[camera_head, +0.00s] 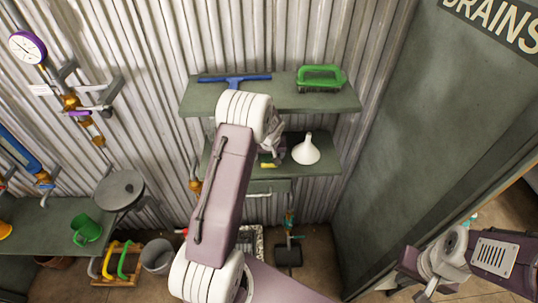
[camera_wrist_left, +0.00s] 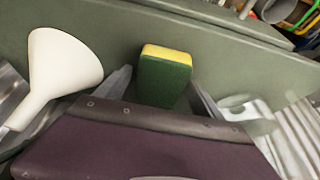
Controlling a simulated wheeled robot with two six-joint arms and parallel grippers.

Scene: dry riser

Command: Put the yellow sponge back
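The yellow sponge (camera_wrist_left: 166,52) has a yellow side and a dark green side. In the left wrist view it stands between the fingers of my left gripper (camera_wrist_left: 160,78), against a green shelf surface. The fingers are apart, one on each side; a narrow gap shows at the left finger, and the contact at the right one is unclear. In the head view my left gripper (camera_head: 272,150) is at the lower shelf, with the yellow sponge (camera_head: 268,164) partly hidden below it. My right gripper (camera_head: 424,289) is at the lower right, far from the sponge, its fingers unclear.
A white funnel (camera_head: 307,151) stands just right of the sponge on the lower green shelf (camera_head: 325,170). A green wall (camera_head: 420,120) bounds the right.

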